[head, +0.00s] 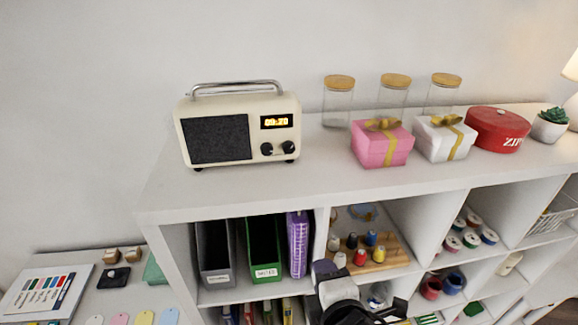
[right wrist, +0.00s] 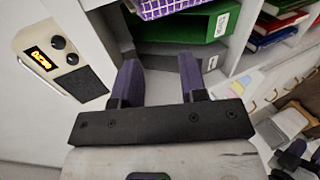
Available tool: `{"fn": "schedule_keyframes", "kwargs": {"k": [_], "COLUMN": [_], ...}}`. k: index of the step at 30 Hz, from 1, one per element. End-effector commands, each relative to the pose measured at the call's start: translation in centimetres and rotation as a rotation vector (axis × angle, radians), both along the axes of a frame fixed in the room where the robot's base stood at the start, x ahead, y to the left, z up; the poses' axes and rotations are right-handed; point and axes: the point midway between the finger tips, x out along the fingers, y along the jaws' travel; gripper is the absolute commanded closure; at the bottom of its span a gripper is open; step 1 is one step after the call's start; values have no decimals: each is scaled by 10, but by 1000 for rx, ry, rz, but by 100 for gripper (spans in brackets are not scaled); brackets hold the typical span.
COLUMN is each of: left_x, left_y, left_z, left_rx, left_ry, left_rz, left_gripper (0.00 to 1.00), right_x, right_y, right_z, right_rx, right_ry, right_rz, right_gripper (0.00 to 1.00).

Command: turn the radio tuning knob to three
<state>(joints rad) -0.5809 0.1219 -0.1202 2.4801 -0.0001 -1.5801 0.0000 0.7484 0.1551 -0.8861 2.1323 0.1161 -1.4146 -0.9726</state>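The cream radio (head: 215,110) stands upright on top of the white cabinet, with a dark speaker cloth, a lit display and a chrome handle. Two black knobs sit below the display: a left knob (head: 267,149) and a right knob (head: 288,147). I cannot tell which one tunes, nor read any numbers around them. The radio (right wrist: 35,42) also shows tilted at the left edge of the right wrist view. My right gripper (head: 326,270) is low in front of the cabinet, below the radio and apart from it. Its purple fingers (right wrist: 160,75) are spread with nothing between them.
Glass jars (head: 338,105), a pink gift box (head: 382,146), a white gift box (head: 445,140) and a red tin (head: 497,130) stand right of the radio. The cabinet top (head: 240,190) before the radio is clear. Its shelves hold a green file (head: 263,245) and thread spools.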

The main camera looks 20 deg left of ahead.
Motion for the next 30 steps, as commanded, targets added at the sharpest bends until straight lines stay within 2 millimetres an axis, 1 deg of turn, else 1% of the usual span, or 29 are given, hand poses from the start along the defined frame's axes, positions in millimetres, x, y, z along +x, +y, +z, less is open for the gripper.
{"fn": "schedule_keyframes", "kwargs": {"k": [1,6,10,15,21,26,30], "left_x": [0,1,1,1,1,1,1], "left_y": [-1,-3,-3,-3,-1,1,2], "left_z": [-12,-31,-44,-57,-66,-68,-64], "left_rx": [-2,-9,-11,-8,-3,4,5], "left_ry": [-1,-2,-2,-2,-2,-3,-2], "left_rz": [0,3,5,5,1,-3,-4], "left_gripper": [60,60,60,60,60,60,60], "right_x": [6,16,23,31,36,41,51], "right_y": [11,42,57,66,68,69,74], "right_z": [11,50,76,105,129,139,142], "right_rx": [-81,-384,-614,-876,-1079,-1153,-1171], "right_ry": [-94,-383,-580,-775,-907,-949,-957], "right_rz": [45,170,221,242,235,228,226], "right_gripper": [61,61,61,61,61,61,61]}}
